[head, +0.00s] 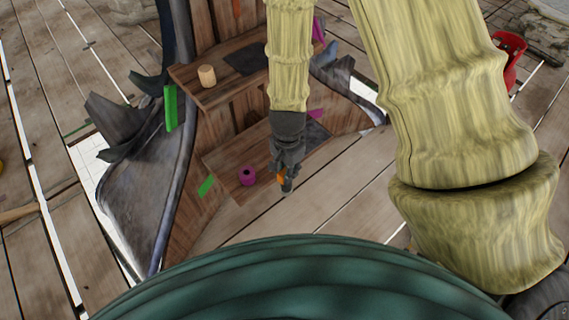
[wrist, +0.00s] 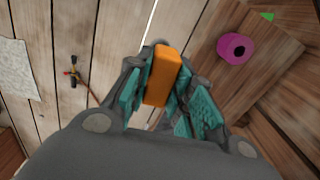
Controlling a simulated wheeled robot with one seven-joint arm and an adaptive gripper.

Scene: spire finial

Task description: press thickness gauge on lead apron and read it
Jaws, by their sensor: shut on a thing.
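My gripper (head: 287,180) hangs beside the lower wooden step of the spire base. It is shut on an orange block (wrist: 161,76), which looks like the thickness gauge, held between its teal finger pads in the wrist view. Only a bit of the orange shows in the head view (head: 281,178). Grey, curled metal sheeting (head: 150,205), which looks like the lead apron, flares out at the left of the wooden base. The gauge is apart from this sheeting. No readout can be made out on the gauge.
A magenta roll (head: 247,176) sits on the lower step (head: 222,160), close left of my gripper. A wooden cylinder (head: 207,75) stands on the upper step. Green strips (head: 171,108) edge the sheeting. A red container (head: 510,55) is far right. Open plank floor (head: 335,185) lies right of the steps.

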